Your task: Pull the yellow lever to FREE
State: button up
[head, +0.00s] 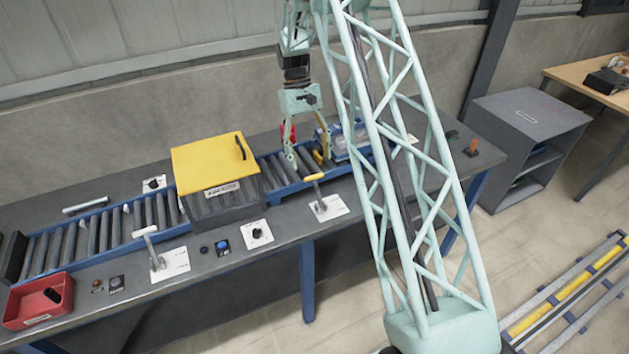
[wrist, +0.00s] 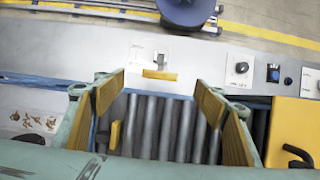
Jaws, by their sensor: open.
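The yellow lever (head: 313,178) stands on a white plate (head: 330,208) at the table's front, right of the yellow-lidded box. In the wrist view its yellow handle (wrist: 160,75) shows just beyond my fingertips, with the plate (wrist: 160,55) behind it. The plate's lettering is too small to read. My gripper (head: 308,165) points down over the roller conveyor, behind the lever, apart from it.
A yellow-lidded box (head: 209,163) straddles the roller conveyor (head: 100,232) left of my gripper. A white-handled lever (head: 146,231) stands farther left, and a red tray (head: 38,300) at the left end. A blue-framed crate (head: 350,141) sits right of my gripper. Knobs and a blue button (head: 222,245) line the front.

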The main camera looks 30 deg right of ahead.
aim_at(315, 178)
jog(key=shift+x, duration=4.5)
jog(key=c, duration=1.2)
